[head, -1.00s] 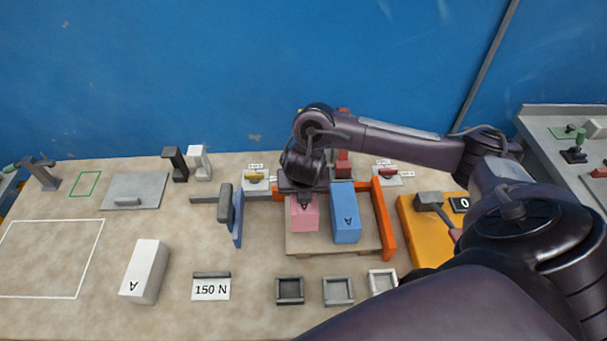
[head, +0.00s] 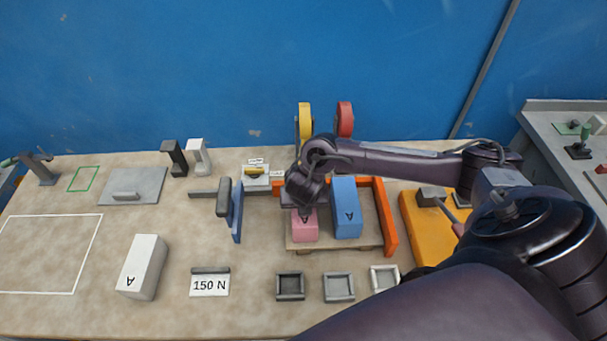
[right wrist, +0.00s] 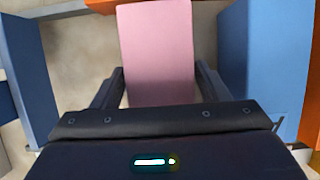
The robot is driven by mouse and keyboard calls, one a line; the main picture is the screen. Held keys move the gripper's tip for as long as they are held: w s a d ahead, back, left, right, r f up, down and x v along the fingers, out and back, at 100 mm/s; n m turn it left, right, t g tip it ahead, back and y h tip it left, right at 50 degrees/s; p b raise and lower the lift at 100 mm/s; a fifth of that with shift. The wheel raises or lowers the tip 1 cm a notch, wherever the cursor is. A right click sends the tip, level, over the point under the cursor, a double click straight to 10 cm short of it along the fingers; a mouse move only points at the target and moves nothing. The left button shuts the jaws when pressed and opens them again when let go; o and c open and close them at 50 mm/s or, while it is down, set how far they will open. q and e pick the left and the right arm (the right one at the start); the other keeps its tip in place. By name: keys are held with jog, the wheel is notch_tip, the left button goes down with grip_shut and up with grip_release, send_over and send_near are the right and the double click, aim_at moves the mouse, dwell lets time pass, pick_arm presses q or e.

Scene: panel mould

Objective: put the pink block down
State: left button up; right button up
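My left gripper is not in view.
A white block (head: 143,267) marked A and a 150 N sign (head: 209,284) stand at the left front. Several small square trays (head: 338,288) line the front. A yellow plate (head: 428,237) lies on the right. My arm hides part of the right side.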

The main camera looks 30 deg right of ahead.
jog(key=shift+o, duration=1)
jog(key=shift+r, duration=0.2)
jog(key=p+v, duration=0.1)
jog(key=v, duration=0.5)
jog(key=shift+a+r+p, duration=0.1)
jog(key=shift+r+p, duration=0.25)
jog(key=p+v, duration=0.3)
jog(key=v, duration=0.1)
jog(key=shift+r, duration=0.1)
jog(key=shift+s+a+r+p, duration=0.1)
jog(key=shift+s+r+p, duration=0.25)
jog(key=shift+p, duration=0.15)
